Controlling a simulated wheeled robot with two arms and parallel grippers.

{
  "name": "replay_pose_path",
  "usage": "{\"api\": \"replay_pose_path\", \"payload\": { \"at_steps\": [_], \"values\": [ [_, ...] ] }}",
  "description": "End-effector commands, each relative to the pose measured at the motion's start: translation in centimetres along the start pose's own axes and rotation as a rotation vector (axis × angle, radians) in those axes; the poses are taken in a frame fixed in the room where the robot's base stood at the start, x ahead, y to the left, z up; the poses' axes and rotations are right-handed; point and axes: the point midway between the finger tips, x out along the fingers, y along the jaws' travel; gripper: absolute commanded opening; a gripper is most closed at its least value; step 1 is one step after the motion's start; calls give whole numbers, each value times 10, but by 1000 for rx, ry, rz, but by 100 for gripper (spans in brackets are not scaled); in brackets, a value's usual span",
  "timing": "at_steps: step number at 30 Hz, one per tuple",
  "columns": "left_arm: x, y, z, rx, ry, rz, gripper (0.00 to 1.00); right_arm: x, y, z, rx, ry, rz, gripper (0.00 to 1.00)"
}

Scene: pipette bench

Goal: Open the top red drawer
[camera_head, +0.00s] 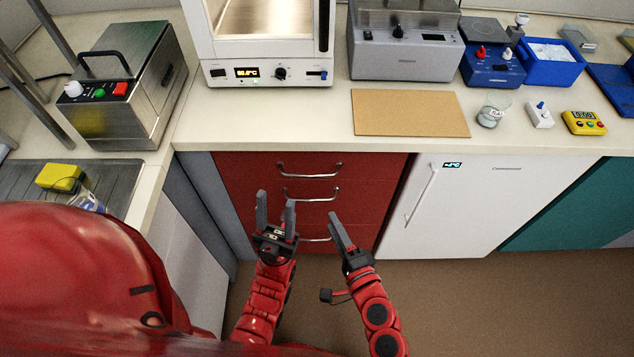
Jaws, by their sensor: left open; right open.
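The red drawer unit (375,205) is under the counter, with several drawers and silver bar handles. The top red drawer (365,165) looks shut, flush with the front; its handle (310,172) is just below the counter edge. A second handle (311,197) is below it, and a lower one (318,240) is partly hidden by my grippers. My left gripper (276,208) is open and empty, below the top handle in the picture, fingers pointing up. My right gripper (337,217) is open and empty, to the right of it. Neither appears to touch a handle.
A white cabinet (470,205) with a vertical handle stands right of the drawers, and a teal cabinet (570,205) further right. On the counter (260,125) are a white oven (215,72), a brown board (410,113), a beaker (493,110) and a yellow timer (584,122). The floor (450,300) is clear.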

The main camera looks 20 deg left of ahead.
Motion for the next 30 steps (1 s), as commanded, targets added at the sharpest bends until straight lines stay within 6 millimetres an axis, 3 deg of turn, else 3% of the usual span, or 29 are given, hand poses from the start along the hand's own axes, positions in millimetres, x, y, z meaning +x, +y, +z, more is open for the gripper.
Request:
{"api": "replay_pose_path", "payload": {
  "at_steps": [5, 15, 24, 30],
  "values": [
    [8, 0, -1, 0, 0, 0, 48, 21, -2, 1, 0, -4, 0, 44],
    [21, -1, -4, 0, 0, 0, 48, 87, -3, -1, -5, 2, -1, 44],
    [23, -1, -4, 0, 0, 0, 48, 142, -1, 0, -4, 0, -1, 44],
    [21, -1, -4, 0, 0, 0, 48, 164, 0, -2, -5, 3, -1, 44]
  ]
}}
